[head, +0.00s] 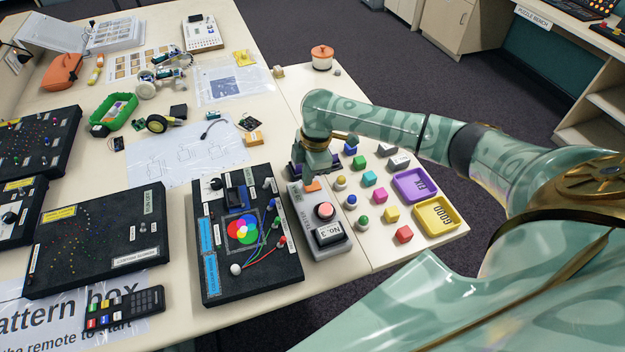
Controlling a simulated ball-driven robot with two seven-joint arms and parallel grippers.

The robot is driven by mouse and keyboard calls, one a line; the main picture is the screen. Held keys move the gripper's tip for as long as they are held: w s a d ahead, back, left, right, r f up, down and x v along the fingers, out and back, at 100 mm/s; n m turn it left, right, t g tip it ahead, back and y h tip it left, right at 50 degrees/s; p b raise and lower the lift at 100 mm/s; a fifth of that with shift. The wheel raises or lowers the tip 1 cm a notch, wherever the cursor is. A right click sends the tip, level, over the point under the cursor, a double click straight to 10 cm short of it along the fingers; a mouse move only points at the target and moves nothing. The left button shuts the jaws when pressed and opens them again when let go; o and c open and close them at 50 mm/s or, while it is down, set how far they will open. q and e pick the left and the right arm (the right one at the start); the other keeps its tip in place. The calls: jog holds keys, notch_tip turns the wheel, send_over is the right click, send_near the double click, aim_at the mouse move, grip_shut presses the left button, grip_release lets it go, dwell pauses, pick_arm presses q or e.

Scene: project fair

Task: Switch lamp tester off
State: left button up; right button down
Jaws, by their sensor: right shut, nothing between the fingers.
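A grey box (333,246) that looks like the lamp tester lies on the table at the front middle. My right gripper (312,174) points down right over the far end of this box, shut and empty. Its fingertips are partly hidden, and I cannot tell if they touch the box. I cannot tell the switch position. My left gripper is not in view.
A black colour-mixing board (208,276) stands close on the left. Coloured blocks and pegs, a purple tray (433,187) and a yellow tray (455,222) are on the right. A remote (124,307) and black pattern boards (60,255) lie further left.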

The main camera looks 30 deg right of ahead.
jog(key=shift+f+b, duration=0.3)
jog(key=shift+f, duration=0.55)
dwell(0.6)
notch_tip(320, 180, up, 7)
jog(key=p, duration=0.9)
jog(key=shift+r, duration=0.1)
dwell(0.4)
